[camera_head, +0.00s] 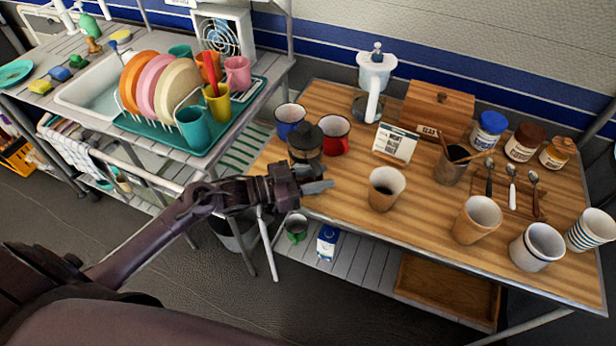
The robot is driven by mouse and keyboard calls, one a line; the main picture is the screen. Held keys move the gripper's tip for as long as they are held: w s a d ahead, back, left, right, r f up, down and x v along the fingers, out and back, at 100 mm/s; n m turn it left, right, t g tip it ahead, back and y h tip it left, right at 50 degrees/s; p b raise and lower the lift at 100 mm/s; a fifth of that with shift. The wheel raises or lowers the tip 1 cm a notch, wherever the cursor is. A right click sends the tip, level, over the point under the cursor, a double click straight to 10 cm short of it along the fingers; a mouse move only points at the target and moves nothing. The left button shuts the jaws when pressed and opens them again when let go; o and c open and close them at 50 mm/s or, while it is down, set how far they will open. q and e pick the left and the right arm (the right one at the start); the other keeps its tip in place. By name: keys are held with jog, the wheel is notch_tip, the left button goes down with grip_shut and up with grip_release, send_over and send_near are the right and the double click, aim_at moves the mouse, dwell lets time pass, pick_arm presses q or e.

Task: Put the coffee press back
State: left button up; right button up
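The coffee press (305,142) looks dark, with a black lid. My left gripper (318,180) is at the table's front left edge, just in front of the press. Its fingers point right, look slightly apart and hold nothing that I can see. My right gripper is out of view.
On the table (340,195) are a white dispenser (376,72), a card (396,144), a wooden box (437,108), jars, spoons and several cups, one of them a tan cup (385,189) right of my gripper. A dish rack (180,135) stands left, beyond a gap.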

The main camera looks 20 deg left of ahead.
pick_arm(q)
jog(key=b+v, duration=0.1)
jog(key=v, duration=1.1)
jog(key=w+d+f+n+t+y, duration=0.1)
jog(key=w+d+f+n+y, duration=0.1)
jog(key=d+f+y, duration=0.35)
jog(key=s+r+n+g+y, duration=0.3)
jog(key=s+n+g+y, duration=0.2)
jog(key=s+g+y, duration=0.6)
jog(key=s+f+t+h, duration=0.1)
jog(key=s+f, duration=0.1)
jog(key=f, duration=1.3)
jog(key=s+f+h, duration=0.2)
jog(key=s+f, duration=0.1)
jog(key=f, duration=1.3)
jog(key=s+a+f+g, duration=0.1)
jog(key=s+a+f, duration=0.2)
jog(key=s+f, duration=1.4)
jog(key=shift+s+a+f, duration=0.15)
jog(key=shift+s+a, duration=0.1)
jog(key=shift+s, duration=0.65)
